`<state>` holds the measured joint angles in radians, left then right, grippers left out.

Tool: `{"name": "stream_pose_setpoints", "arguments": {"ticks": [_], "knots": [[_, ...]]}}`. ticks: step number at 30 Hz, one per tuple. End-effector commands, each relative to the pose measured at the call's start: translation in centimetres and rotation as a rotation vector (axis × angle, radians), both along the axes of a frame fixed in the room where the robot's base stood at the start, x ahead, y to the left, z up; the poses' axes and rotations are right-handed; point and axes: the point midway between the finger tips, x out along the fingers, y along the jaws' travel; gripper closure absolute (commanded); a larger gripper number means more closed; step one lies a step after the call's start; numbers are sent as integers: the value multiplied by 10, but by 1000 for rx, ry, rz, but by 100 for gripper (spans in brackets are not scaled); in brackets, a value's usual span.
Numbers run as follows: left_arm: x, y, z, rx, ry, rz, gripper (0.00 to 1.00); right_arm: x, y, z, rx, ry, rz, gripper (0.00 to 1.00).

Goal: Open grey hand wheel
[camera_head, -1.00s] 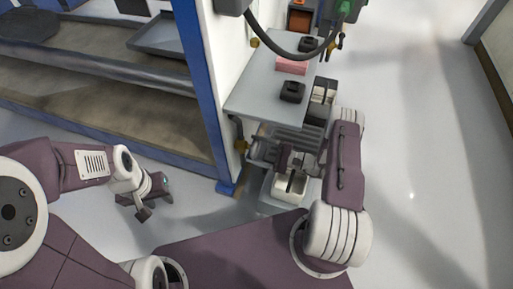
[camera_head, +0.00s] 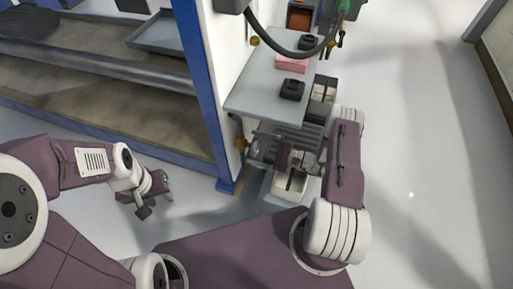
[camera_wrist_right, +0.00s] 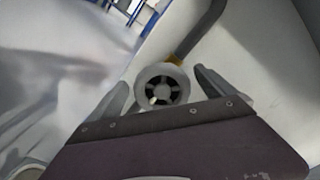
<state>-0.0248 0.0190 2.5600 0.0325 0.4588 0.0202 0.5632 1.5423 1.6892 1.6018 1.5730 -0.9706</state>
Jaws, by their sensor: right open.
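The grey hand wheel (camera_wrist_right: 163,87) is a round ring with spokes and dark gaps, on a pale wall in the right wrist view. A brass-coloured fitting and a grey pipe run up from it. My right gripper (camera_wrist_right: 164,91) is open, with one finger on each side of the wheel. I cannot tell whether the fingers touch it. In the head view my right gripper (camera_head: 264,152) is beside the panel, below the grey shelf, and the wheel is hard to make out there. My left gripper (camera_head: 155,190) hangs over the floor at the left; its jaws are unclear.
A grey shelf (camera_head: 268,88) above my right gripper holds black items (camera_head: 292,89) and a pink block (camera_head: 291,65). A blue post (camera_head: 203,95) stands left of the panel. A dark hose (camera_head: 285,52) hangs above the shelf. The floor (camera_head: 430,190) at the right is clear.

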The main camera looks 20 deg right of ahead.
Motion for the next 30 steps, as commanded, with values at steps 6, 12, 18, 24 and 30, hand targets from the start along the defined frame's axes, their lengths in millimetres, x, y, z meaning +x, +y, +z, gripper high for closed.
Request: {"name": "stream_pose_setpoints", "arguments": {"ticks": [6, 12, 18, 24, 30], "knots": [[0, 0, 16, 0, 0, 0, 64, 0, 0, 20, -1, -2, 0, 6], [0, 0, 41, 0, 0, 0, 64, -7, -9, 53, 0, -1, -8, 6], [0, 0, 62, 0, 0, 0, 64, -35, -34, 76, 0, -2, -10, 6], [0, 0, 81, 0, 0, 0, 64, -67, -61, 100, -1, 0, -9, 6], [0, 0, 88, 0, 0, 0, 64, -85, -76, 110, 0, -1, -3, 6]]}}
